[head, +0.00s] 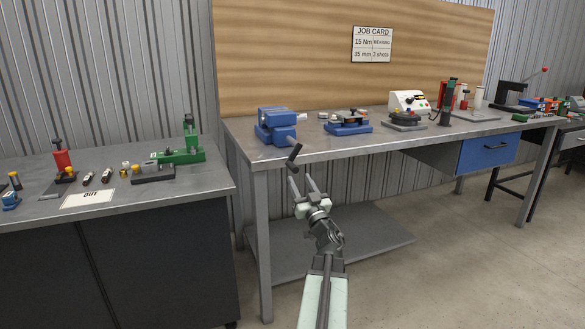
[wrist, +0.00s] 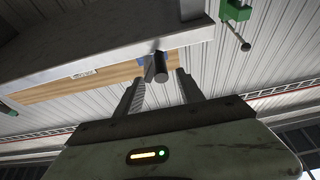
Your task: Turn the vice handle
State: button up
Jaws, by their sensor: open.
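The blue vice (head: 276,127) sits at the left front corner of the middle bench. Its dark handle (head: 294,156) sticks out past the bench's front edge, tilted. In the wrist view the handle (wrist: 160,68) appears as a dark cylinder end in the gap between the fingertips. My gripper (head: 302,182) is open, just below and in front of the handle in the head view. Its two fingers also show in the wrist view (wrist: 160,82), with no visible contact on the handle. The exact depth between fingertips and handle is hard to tell.
The middle bench (head: 350,148) holds several other devices to the vice's right. A left bench (head: 215,185) carries small tools, including a green one (head: 180,157). The bench's front leg (head: 262,245) and lower shelf (head: 380,245) are near my arm. The floor at right is clear.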

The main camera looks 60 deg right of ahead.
aim_at(290, 161)
jog(key=p+x, duration=0.2)
jog(key=x, duration=0.5)
jog(key=shift+w+d+p, duration=0.1)
jog(key=shift+w+p, duration=0.05)
jog(key=shift+p, duration=0.15)
grip_shut()
dwell(0.9)
